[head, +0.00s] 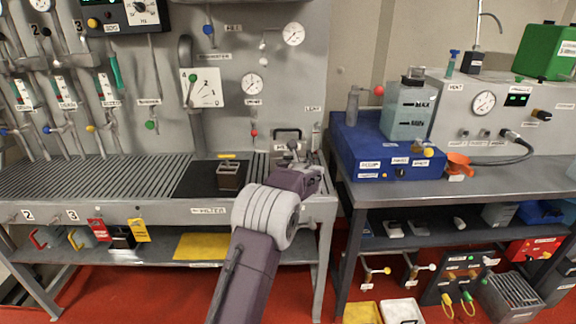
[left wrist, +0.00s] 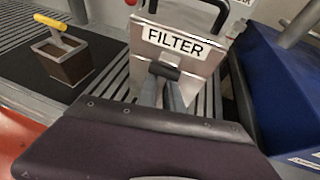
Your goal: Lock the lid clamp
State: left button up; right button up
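The filter housing (left wrist: 172,62) is a grey metal box with a white FILTER label and a black carrying handle (left wrist: 205,12) on top. It stands on the slatted bench; in the head view its top and handle (head: 287,135) show behind my arm. A short dark bar (left wrist: 165,71) sits at its front, below the label; it may be the lid clamp's lever. My left gripper (left wrist: 164,90) is at that bar, its two grey fingers close together with their tips against or just before it. I cannot tell whether they grip it. My right gripper is out of view.
A brown open box (head: 230,176) with a yellow bar stands on a black mat (head: 195,181), left of the housing. A blue unit (head: 375,150) with a clear tank (head: 408,112) stands close on the right. Gauges and valves fill the wall behind.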

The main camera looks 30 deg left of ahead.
pick_arm(q)
jog(key=o, duration=0.3)
jog(key=v, duration=0.9)
jog(key=shift+d, duration=0.1)
jog(key=shift+r, duration=0.1)
